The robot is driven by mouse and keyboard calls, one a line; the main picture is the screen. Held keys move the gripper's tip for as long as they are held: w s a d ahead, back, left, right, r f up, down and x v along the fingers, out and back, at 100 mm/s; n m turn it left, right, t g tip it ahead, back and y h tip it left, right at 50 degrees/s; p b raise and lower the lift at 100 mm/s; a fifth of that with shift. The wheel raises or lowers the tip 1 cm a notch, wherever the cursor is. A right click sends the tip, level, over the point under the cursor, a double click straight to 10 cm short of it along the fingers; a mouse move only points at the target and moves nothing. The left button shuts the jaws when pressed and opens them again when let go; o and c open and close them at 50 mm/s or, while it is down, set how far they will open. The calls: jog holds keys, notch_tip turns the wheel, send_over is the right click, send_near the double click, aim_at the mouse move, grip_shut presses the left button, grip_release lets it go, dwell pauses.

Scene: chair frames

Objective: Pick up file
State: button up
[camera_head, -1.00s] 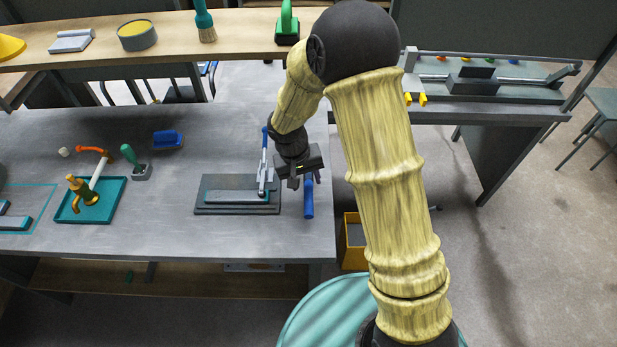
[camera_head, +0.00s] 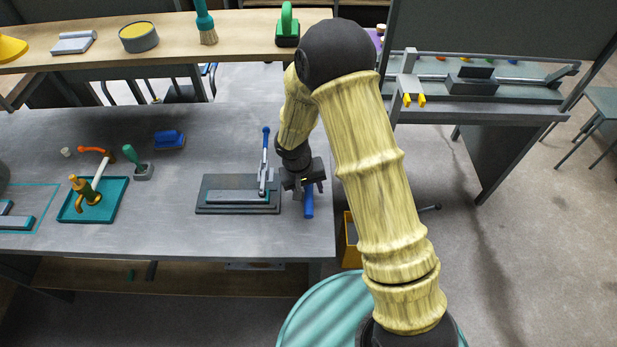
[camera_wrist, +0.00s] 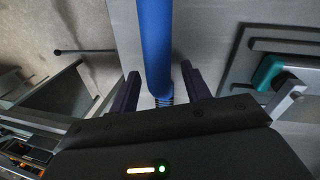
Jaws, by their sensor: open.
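The file shows as a blue rod or handle (camera_head: 308,201) on the grey workbench near its right edge, right of the clamp fixture. In the wrist view its blue length (camera_wrist: 156,45) runs down between my fingers, with a dark, ridged section near the palm. My gripper (camera_head: 304,187) is over the far end of the file and hides that part in the head view. In the wrist view my gripper (camera_wrist: 160,78) is open, with one dark finger on each side of the file and gaps visible. I cannot tell whether either finger touches it.
The clamp fixture (camera_head: 218,209) with its upright blue-tipped lever stands close left of my gripper. The workbench (camera_head: 150,235) ends just right of the file. A yellow bin (camera_head: 350,250) is beyond that edge. A teal tray (camera_head: 113,208) sits farther left.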

aim_at(308, 187)
jog(key=shift+c, duration=0.4)
grip_shut()
notch_tip(308, 187, up, 10)
jog(key=shift+r+b, duration=0.1)
jog(key=shift+b, duration=0.45)
